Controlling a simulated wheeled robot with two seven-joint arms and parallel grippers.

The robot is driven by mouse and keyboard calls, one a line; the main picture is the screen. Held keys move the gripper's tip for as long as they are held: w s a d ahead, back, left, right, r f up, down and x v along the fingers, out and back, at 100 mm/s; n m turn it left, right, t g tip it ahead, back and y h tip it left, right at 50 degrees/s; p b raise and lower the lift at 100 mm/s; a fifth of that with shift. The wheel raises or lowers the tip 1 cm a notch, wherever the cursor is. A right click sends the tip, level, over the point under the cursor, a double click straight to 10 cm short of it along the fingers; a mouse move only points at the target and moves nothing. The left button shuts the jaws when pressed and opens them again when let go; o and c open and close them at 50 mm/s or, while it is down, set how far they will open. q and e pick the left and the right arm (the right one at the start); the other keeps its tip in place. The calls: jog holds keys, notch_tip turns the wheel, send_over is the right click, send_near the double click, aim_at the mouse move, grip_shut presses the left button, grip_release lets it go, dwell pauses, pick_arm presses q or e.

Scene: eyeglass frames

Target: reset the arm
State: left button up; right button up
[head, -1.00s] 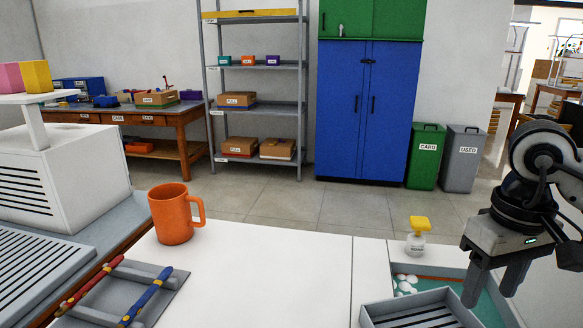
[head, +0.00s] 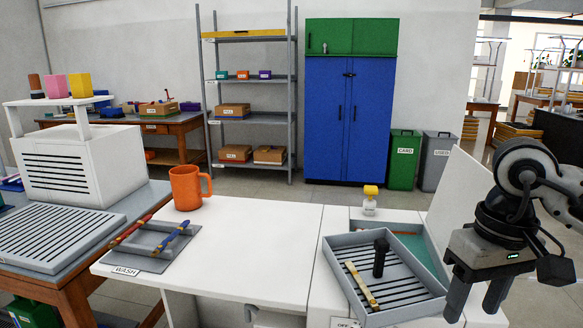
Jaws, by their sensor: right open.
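My right gripper (head: 473,302) is at the right side of the head view. Its two fingers point down and stand apart, with nothing seen between them. It hangs in front of the right edge of a grey slatted tray (head: 350,268). A black upright piece (head: 380,258) and a pale yellow strip (head: 362,286) are in that tray. A grey rack (head: 160,243) labelled WASH holds a red eyeglass temple (head: 130,230) and a blue one (head: 172,237). My left gripper is not in view.
An orange mug (head: 187,188) stands at the back of the white worktop (head: 245,250). A small yellow-capped bottle (head: 370,200) stands behind the slatted tray. A white machine (head: 80,165) and a grey grille (head: 55,238) are at left. The worktop's middle is clear.

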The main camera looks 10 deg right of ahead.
jog(key=s+a+f+m+g+y, duration=0.1)
jog(key=a+f+m+g+y, duration=0.15)
jog(key=a+y, duration=0.55)
jog(key=s+a+f+m+g+y, duration=0.1)
jog(key=s+a+m+y, duration=0.2)
jog(key=a, duration=0.9)
jog(key=w+a+r+m+t+y, duration=0.3)
jog(key=a+m+y, duration=0.4)
jog(key=m, duration=0.6)
jog(key=w+d+f+n+t+h, duration=0.2)
jog(key=d+f+n+t+h, duration=0.3)
jog(key=n, duration=0.6)
jog(key=w+d+f+n+t+h, duration=0.1)
jog(key=w+f+n+t+h, duration=0.15)
jog(key=n+t, duration=0.7)
jog(key=w+d+f+n+t+h, duration=0.2)
jog(key=d+f+n+t, duration=0.15)
jog(key=n, duration=1.05)
jog(key=s+d+f+m+g+h, duration=0.1)
jog(key=s+f+m+g+h, duration=0.2)
jog(key=s+f+m, duration=0.2)
jog(key=s+d+f+m+g+h, duration=0.1)
jog(key=s+f+m+g+h, duration=0.2)
jog(key=s+f+m, duration=0.3)
notch_tip(320, 180, down, 7)
jog(key=m+g, duration=0.1)
jog(key=m, duration=0.2)
jog(key=shift+s+d, duration=0.15)
jog(key=shift+d, duration=0.1)
